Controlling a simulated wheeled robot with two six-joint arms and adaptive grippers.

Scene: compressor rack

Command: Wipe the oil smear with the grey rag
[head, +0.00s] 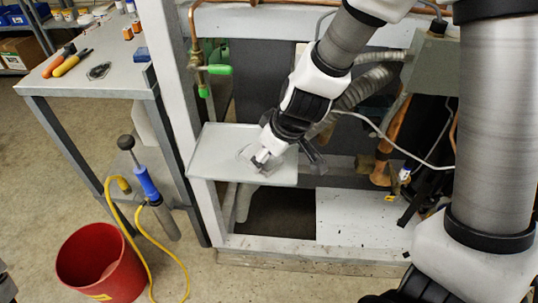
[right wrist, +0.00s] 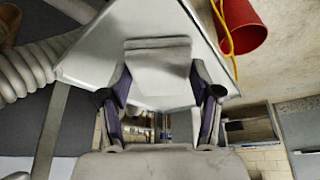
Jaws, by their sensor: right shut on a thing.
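The grey rag (right wrist: 158,78) is a small pale pad between the fingertips of my right gripper (right wrist: 160,92), which is shut on it. In the head view my right gripper (head: 265,158) is low over the pale grey tray (head: 222,140), with a bit of the rag (head: 271,169) showing below the fingers. The rag appears to be at the tray's surface, but I cannot tell whether it touches. No dark oil smear stands out on the tray; a faint curved mark shows just left of the gripper. My left gripper is not in view.
The rack's white post (head: 180,75) and a copper pipe with a green valve handle (head: 219,69) stand beside the tray. A corrugated hose (head: 362,87) runs behind my arm. A red bucket (head: 90,265) and a workbench (head: 105,75) are at left.

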